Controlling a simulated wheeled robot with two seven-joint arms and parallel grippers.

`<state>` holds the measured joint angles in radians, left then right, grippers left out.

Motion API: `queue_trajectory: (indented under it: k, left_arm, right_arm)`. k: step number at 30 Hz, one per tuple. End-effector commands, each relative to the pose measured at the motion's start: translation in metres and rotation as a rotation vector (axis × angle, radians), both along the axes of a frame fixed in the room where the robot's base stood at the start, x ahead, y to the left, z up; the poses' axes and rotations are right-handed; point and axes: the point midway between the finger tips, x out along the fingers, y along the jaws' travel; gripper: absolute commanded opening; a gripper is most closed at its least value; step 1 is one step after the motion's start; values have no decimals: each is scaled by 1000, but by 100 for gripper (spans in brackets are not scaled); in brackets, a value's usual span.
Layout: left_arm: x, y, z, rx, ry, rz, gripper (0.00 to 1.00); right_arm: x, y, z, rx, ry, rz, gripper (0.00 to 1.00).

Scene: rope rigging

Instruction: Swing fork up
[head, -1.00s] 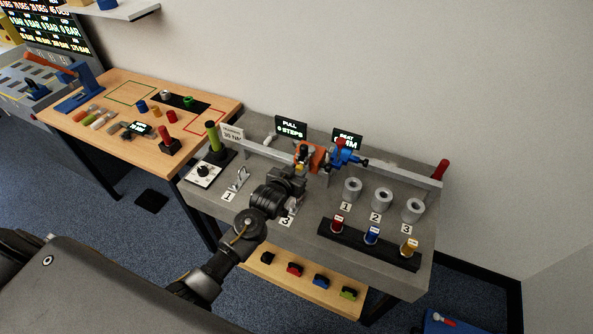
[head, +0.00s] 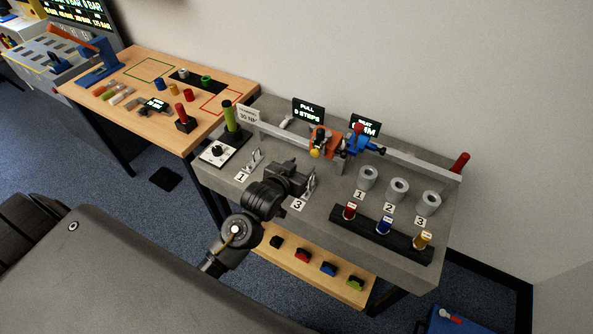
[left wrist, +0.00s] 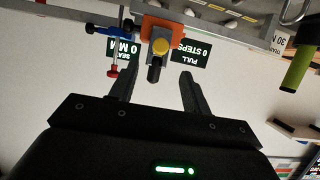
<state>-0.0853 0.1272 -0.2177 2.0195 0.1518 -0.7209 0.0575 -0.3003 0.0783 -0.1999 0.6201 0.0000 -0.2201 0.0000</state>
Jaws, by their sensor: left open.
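The orange block (head: 323,137) sits on the grey rail, with a yellow knob (head: 315,154) at its front. In the left wrist view the orange block (left wrist: 163,27) shows upside down, with a dark stub below the yellow knob (left wrist: 160,47). My left gripper (head: 308,181) is open and empty over the bench, in front of and below the block. Its two fingers (left wrist: 158,88) point towards the block and are apart from it. Silver upright pieces stand by label 1 (head: 254,160) and label 3 (head: 312,182); I cannot tell which part is the fork. My right gripper is out of view.
A blue clamp (head: 362,140) sits right of the orange block on the rail (head: 410,166). Grey rings (head: 397,188) and a black rack (head: 380,236) of coloured pieces stand to the right. A green handle (head: 229,116) stands at left. A wooden table (head: 130,75) is further left.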

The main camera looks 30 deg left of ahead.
Motion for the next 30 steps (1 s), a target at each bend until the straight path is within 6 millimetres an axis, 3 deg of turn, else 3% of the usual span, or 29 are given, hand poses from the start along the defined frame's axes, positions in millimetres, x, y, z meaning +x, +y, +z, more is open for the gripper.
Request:
queue_trajectory:
  k: [6, 14, 17, 19, 20, 23, 26, 27, 30]
  left_arm:
    - [-17, 1, 7, -1, 0, 0, 48]
    - [-19, 1, 8, -1, 0, 0, 48]
    - [-19, 1, 4, 0, 7, 0, 37]
    - [-22, 2, -13, 9, 40, -1, 28]
    - [-25, 2, -26, 14, 64, -2, 24]
    - [-45, 4, -94, 43, 198, -9, 11]
    - [-86, 8, -188, 79, 384, -24, 0]
    - [-106, 10, -229, 94, 459, -32, 0]
    - [-159, 17, -325, 124, 607, -50, 0]
  right_arm:
    - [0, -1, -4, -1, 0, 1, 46]
    - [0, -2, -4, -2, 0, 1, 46]
    - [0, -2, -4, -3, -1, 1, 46]
    - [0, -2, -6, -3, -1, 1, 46]
    - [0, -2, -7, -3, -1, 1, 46]
    - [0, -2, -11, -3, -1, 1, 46]
    - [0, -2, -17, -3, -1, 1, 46]
    - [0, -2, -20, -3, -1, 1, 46]
    - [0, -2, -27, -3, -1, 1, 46]
